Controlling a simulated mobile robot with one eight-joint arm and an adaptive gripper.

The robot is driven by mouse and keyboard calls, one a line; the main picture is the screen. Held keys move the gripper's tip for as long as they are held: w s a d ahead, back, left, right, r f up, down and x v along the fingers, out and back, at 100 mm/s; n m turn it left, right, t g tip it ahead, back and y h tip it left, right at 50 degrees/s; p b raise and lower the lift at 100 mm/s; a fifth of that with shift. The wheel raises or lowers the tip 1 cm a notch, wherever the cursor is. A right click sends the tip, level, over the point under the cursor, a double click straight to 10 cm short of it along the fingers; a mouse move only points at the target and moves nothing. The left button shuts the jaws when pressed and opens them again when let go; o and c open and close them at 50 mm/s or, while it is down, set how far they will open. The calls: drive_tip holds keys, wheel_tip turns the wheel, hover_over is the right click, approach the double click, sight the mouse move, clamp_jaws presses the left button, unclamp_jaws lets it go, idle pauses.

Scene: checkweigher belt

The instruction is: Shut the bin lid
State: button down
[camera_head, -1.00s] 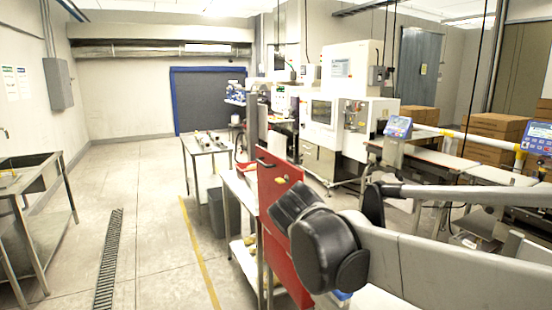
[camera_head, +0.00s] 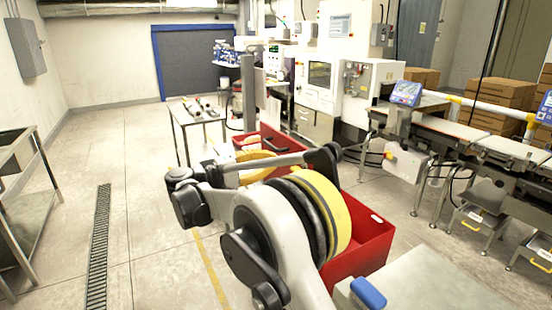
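A red open-topped bin (camera_head: 370,246) stands right of the middle, largely hidden behind my arm. Its near wall has a pale hand slot. More red, with a dark handle-like bar, shows beyond my arm (camera_head: 284,139); I cannot tell whether this is the raised lid or another wall. Yellow material (camera_head: 252,158) shows beside it. My arm crosses the centre of the view, with its dark and yellow joint in front of the bin. I cannot pick out my gripper's fingers.
A steel table (camera_head: 187,119) with small items stands behind the bin. A conveyor (camera_head: 480,140) runs along the right, with cartons (camera_head: 500,95) behind it. A steel sink bench (camera_head: 20,180) is at the left. The floor between the bench and the bin is open, with a drain grate (camera_head: 98,245).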

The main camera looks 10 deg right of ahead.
sight(307, 151)
drive_tip(key=b+x, duration=0.2)
drive_tip(key=x, duration=0.9)
drive_tip(key=shift+f+b, duration=0.1)
drive_tip(key=shift+b, duration=0.2)
drive_tip(key=shift+w+d, duration=0.15)
drive_tip(key=shift+d, duration=0.2)
drive_tip(key=shift+d, duration=0.15)
